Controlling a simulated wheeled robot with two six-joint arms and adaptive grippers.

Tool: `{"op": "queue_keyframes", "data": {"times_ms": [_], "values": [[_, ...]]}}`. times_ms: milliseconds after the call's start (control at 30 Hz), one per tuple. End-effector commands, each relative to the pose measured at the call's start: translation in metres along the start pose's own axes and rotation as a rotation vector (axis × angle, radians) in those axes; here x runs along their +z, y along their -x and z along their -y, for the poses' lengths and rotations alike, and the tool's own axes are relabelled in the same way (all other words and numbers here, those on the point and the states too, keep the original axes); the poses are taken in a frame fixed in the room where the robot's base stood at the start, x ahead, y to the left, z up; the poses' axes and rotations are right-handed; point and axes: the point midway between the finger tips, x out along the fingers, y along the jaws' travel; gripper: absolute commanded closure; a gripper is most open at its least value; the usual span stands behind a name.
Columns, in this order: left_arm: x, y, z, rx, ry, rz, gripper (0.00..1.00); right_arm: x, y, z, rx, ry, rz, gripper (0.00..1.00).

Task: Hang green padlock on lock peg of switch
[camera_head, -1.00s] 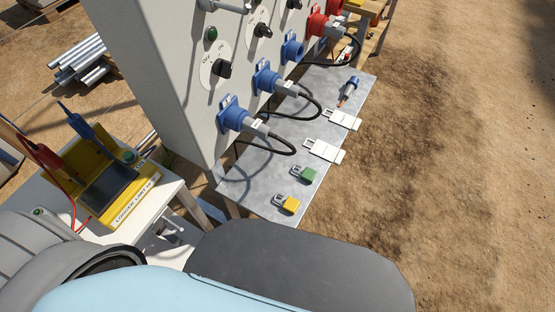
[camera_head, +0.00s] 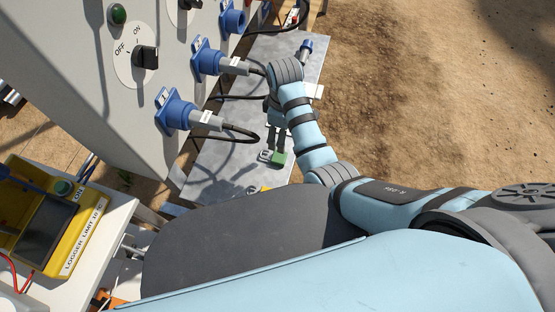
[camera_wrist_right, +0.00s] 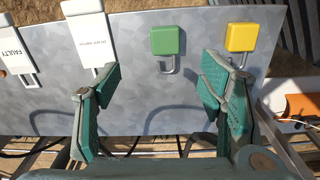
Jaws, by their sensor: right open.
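The green padlock (camera_head: 278,158) lies flat on the grey metal shelf (camera_head: 218,168) below the panel. In the right wrist view the green padlock (camera_wrist_right: 168,40) lies ahead of the fingertips, its shackle toward me. My right gripper (camera_head: 276,140) is open and empty just above the shelf near it; its spread fingers (camera_wrist_right: 162,82) are apart from the padlock. The panel switch (camera_head: 146,57) has a black knob on a round plate marked OFF and ON. I cannot make out a lock peg on it. My left gripper is not in view.
A yellow padlock (camera_wrist_right: 241,37) lies beside the green one. White tags (camera_wrist_right: 92,35) lie on its other side. Blue plugs (camera_head: 175,112) with looping black cables (camera_head: 240,133) hang over the shelf. A yellow logger (camera_head: 60,225) stands on a white table at left.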

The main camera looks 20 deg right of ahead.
Motion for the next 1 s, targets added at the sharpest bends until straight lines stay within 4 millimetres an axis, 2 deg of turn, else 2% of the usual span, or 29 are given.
{"op": "queue_keyframes", "data": {"times_ms": [33, 100, 167, 300, 400, 567, 800, 1000], "values": [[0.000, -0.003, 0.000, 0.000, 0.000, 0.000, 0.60, -0.008, 0.011, -0.002, -0.006, 0.042, 0.003, 0.37], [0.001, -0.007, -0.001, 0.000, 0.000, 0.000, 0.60, -0.012, 0.012, -0.002, -0.016, 0.076, 0.010, 0.37], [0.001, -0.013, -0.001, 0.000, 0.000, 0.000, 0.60, -0.012, -0.001, -0.001, -0.019, 0.082, 0.014, 0.37], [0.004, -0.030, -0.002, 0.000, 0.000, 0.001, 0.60, -0.010, -0.042, 0.000, -0.018, 0.078, 0.015, 0.37], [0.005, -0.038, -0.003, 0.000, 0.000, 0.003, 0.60, -0.010, -0.063, 0.000, -0.017, 0.077, 0.013, 0.37], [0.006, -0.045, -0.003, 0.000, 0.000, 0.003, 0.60, -0.009, -0.078, 0.002, -0.017, 0.075, 0.011, 0.37], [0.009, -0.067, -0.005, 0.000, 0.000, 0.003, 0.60, -0.007, -0.122, 0.009, -0.017, 0.073, 0.012, 0.37], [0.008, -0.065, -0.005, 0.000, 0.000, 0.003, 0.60, -0.008, -0.121, 0.008, -0.016, 0.073, 0.010, 0.37]]}}
